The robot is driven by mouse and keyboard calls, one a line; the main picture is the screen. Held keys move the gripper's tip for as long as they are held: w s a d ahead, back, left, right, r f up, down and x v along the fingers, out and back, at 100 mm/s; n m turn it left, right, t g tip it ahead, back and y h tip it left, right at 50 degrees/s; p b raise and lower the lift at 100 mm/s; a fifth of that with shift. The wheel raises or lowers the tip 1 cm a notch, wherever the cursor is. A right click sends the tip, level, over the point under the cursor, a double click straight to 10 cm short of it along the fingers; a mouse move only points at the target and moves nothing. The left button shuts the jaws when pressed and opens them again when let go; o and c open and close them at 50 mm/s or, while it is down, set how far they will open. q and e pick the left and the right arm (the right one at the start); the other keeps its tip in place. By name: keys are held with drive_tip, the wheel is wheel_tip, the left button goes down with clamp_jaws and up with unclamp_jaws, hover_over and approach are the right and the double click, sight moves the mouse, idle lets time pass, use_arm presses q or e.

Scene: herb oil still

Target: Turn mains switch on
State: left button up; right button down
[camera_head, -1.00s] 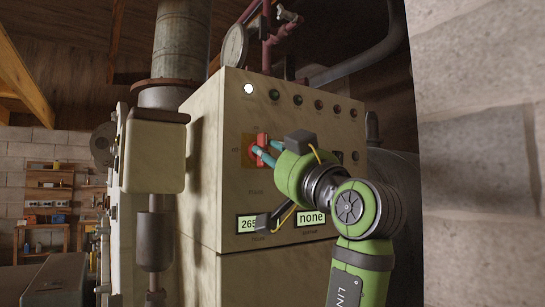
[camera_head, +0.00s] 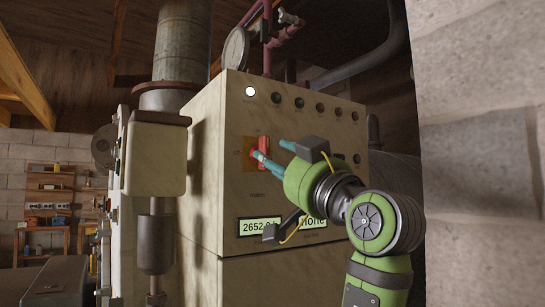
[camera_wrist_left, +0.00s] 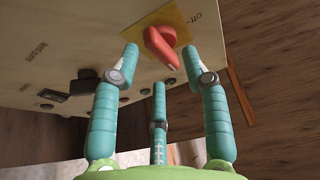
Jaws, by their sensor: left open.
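The mains switch is a red handle (camera_head: 264,145) on a yellow plate (camera_head: 248,163) on the front of the cream cabinet. In the left wrist view the red handle (camera_wrist_left: 161,45) slants across its yellow plate (camera_wrist_left: 180,16), which has "off" printed near one edge. My left gripper (camera_head: 271,150) is open, with teal fingers pointing at the switch. In the left wrist view two fingers of the left gripper (camera_wrist_left: 159,56) stand to either side of the handle, apart from it, with a third finger below. In the head view one finger covers part of the switch. My right gripper is out of view.
The cream cabinet (camera_head: 212,190) carries a row of lamps, with one white lamp (camera_head: 250,92) lit. Two displays, one reading about 2652 (camera_head: 254,226), sit below my gripper. A grey brick wall (camera_head: 480,150) stands close on the right. A pipe and box stand left.

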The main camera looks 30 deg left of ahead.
use_arm(q)
drive_tip(key=v, duration=0.9)
drive_tip(key=shift+s+d, duration=0.15)
drive_tip(key=shift+d, duration=0.15)
drive_tip(key=shift+f, duration=0.1)
